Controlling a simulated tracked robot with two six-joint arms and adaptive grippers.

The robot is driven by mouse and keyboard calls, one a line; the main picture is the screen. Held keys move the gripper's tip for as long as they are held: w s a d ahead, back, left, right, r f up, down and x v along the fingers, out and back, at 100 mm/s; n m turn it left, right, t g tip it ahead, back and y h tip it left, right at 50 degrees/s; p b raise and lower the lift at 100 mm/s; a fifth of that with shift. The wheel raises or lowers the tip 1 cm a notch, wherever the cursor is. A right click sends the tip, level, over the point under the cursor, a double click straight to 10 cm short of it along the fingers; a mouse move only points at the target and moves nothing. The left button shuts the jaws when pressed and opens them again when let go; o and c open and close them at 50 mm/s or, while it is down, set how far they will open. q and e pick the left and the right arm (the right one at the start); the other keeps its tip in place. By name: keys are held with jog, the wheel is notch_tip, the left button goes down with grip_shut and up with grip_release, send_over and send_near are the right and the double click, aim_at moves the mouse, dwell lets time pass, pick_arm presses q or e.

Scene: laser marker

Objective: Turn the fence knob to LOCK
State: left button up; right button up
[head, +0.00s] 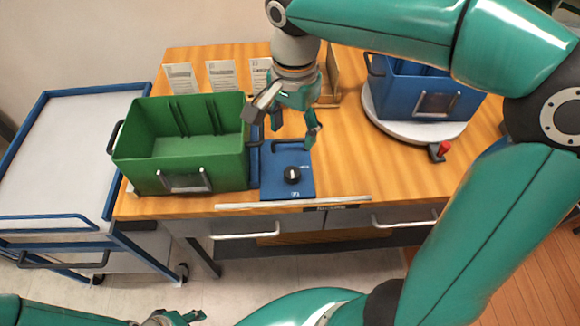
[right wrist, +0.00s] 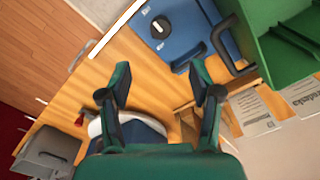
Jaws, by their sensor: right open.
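The fence knob (head: 292,174) is a round black dial with a white mark. It sits on a blue plate (head: 300,190) near the front edge of the table. The knob also shows in the right wrist view (right wrist: 160,25), at the upper middle, with nothing touching it. The lettering by the knob is too small to read. My right gripper (head: 292,130) is open and empty, above and behind the knob. In the right wrist view its two fingers (right wrist: 160,88) stand apart. My left gripper (head: 180,318) shows only in part at the bottom edge; its jaws are unclear.
A green bin (head: 180,150) stands left of the plate. A blue bin (head: 425,92) stands on a white round turntable (head: 400,128) at the right, near a red-topped lever (head: 440,150). Cards stand at the back. A white cart (head: 70,140) is at left. Table (head: 350,165) right of the plate is clear.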

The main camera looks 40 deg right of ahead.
aim_at(292, 172)
notch_tip(292, 172, down, 14)
jog(key=shift+w+r+b, duration=0.1)
jog(key=shift+b, duration=0.25)
jog(key=c, duration=1.2)
jog(key=shift+o, duration=0.3)
